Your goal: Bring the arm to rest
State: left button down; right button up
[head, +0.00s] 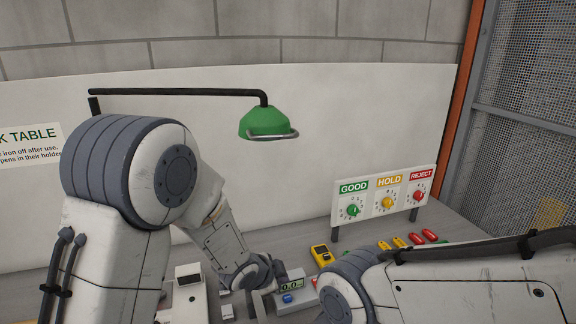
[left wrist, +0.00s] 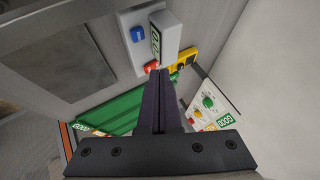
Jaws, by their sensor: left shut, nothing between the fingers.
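My left gripper shows in the left wrist view (left wrist: 158,78), its two dark fingers shut together with nothing between them. In the head view my left arm bends down to the bench, and the fingers are hard to make out beside a small device with a display (head: 291,285). In the left wrist view the device (left wrist: 166,37) appears just beyond the fingertips; I cannot tell whether they touch it. My right arm enters the head view from the right, and its gripper is out of view.
A sign panel with GOOD, HOLD and REJECT dials (head: 383,196) stands at the back right. A yellow meter (head: 321,255) lies before it. A green lamp (head: 264,121) hangs above the bench. A green labelled surface (left wrist: 118,112) shows in the left wrist view. A mesh fence (head: 530,80) bounds the right.

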pick_arm(q)
jog(key=s+a+r+n+g+y, duration=0.1)
jog(key=s+r+n+g, duration=0.1)
jog(key=s, duration=0.8)
jog(key=s+a+r+n+g+y, duration=0.1)
jog(key=s+r+n+g, duration=0.1)
jog(key=s, duration=0.7)
jog(key=s+a+r+n+g+y, duration=0.1)
jog(key=s+r+n+g, duration=0.2)
jog(key=s, duration=0.7)
jog(key=shift+s+a+r+n+b, duration=0.2)
jog(key=shift+s+r+n+b, duration=0.15)
jog(key=shift+r, duration=0.6)
jog(key=shift+w, duration=0.1)
